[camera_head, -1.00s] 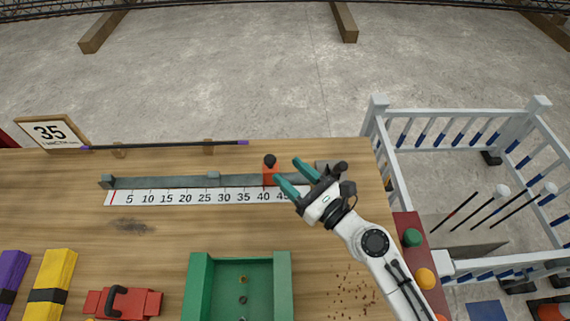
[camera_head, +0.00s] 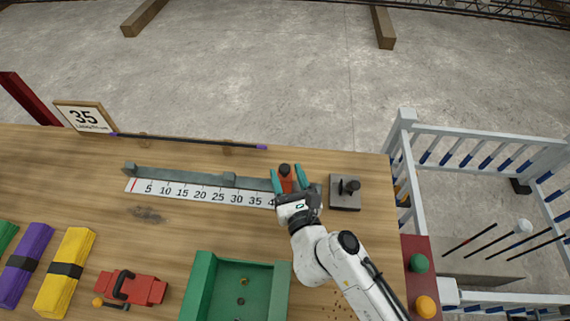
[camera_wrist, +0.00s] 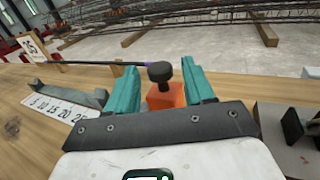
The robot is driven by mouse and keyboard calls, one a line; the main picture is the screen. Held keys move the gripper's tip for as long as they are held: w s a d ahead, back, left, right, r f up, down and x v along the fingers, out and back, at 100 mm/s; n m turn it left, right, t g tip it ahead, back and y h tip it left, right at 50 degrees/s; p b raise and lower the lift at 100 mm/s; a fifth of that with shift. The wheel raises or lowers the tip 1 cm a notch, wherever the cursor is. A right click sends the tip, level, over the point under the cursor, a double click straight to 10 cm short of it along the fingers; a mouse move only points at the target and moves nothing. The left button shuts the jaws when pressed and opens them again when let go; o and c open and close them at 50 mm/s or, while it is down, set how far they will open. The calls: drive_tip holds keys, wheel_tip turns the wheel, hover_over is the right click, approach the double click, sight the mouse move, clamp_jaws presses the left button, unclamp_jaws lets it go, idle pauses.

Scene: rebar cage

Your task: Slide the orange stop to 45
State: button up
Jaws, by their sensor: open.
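The orange stop (camera_head: 286,182) with its black knob sits on the grey rail (camera_head: 200,178) toward the rail's right end. My gripper (camera_head: 289,180) is open, with its teal fingers on either side of the stop. In the wrist view the orange stop (camera_wrist: 166,97) stands between the two fingers (camera_wrist: 160,92), and I cannot tell whether either finger touches it. The white scale (camera_head: 195,193) runs along the rail; its numbers up to 35 show, and my gripper hides those around 40 and 45.
A grey block with a black knob (camera_head: 345,192) stands right of my gripper. A green tray (camera_head: 199,288) and a red clamp-like tool (camera_head: 133,287) lie in front.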

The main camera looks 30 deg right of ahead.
drive_tip(key=shift+w+d, duration=0.15)
drive_tip(key=shift+w, duration=0.55)
drive_tip(key=shift+w+d, duration=0.1)
drive_tip(key=shift+w, duration=0.55)
drive_tip(key=shift+c, duration=0.3)
clamp_jaws()
